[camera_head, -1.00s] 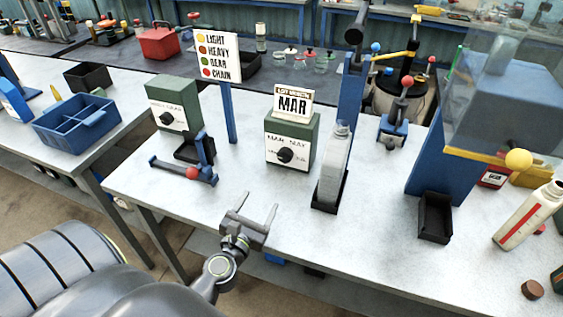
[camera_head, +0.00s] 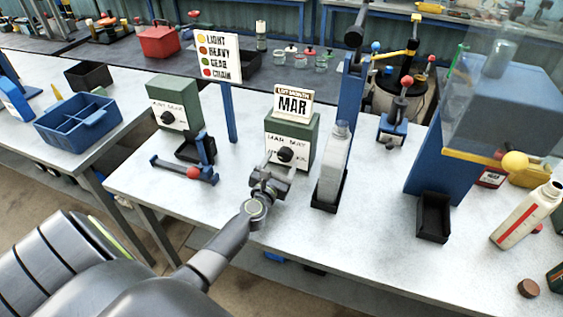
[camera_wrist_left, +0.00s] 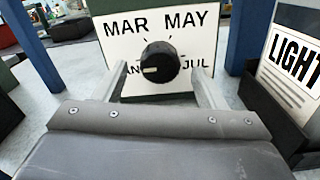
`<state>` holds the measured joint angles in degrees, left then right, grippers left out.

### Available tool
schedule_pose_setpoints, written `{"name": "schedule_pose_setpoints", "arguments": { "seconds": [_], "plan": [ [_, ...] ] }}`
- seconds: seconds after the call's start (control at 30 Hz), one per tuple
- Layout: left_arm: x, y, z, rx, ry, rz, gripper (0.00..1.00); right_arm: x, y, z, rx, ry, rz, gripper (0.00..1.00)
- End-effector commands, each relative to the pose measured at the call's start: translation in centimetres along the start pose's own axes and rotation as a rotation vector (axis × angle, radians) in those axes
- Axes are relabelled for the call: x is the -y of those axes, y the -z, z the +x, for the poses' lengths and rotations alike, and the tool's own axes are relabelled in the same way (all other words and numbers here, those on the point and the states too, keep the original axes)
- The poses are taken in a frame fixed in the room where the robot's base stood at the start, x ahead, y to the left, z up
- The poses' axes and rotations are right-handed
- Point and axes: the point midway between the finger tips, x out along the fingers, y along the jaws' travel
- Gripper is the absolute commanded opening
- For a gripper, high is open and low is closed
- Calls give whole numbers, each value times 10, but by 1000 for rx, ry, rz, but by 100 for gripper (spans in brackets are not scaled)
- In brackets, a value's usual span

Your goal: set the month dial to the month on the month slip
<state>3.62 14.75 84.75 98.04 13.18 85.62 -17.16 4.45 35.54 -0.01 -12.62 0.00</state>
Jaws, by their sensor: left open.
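The month slip (camera_head: 292,104) reads MAR and stands on top of the green dial box (camera_head: 305,140). The month dial is a black knob (camera_head: 285,154) on the box's white front plate. In the left wrist view the knob (camera_wrist_left: 160,62) has MAR, MAY and JUL around it, and a partly hidden label at lower left. Its pale mark points left and slightly down, towards that label. My left gripper (camera_head: 281,164) is open in front of the dial, with one finger on each side of the knob; contact cannot be told. My right gripper is not in view.
A clear bottle (camera_head: 333,165) in a black holder stands close right of the dial box. A second green dial box (camera_head: 173,103), a blue stand with a red ball (camera_head: 193,173) and a sign post (camera_head: 229,112) are to the left.

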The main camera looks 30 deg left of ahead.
Motion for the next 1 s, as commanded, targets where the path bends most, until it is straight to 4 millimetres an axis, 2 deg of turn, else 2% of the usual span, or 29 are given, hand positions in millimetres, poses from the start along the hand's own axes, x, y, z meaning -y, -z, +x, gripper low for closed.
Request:
{"name": "schedule_pose_setpoints", "arguments": {
  "seconds": [0.13, 0.47, 0.8, 1.0],
  "plan": [
    [0, 0, 10, 0, 0, 1, 65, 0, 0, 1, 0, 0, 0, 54],
    [0, 0, 13, 0, 0, 0, 63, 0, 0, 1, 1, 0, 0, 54],
    [0, 0, 12, 0, 0, 0, 20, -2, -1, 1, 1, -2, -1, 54],
    [0, 0, 12, 0, 0, 14, 20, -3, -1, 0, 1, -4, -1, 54]
  ]
}}
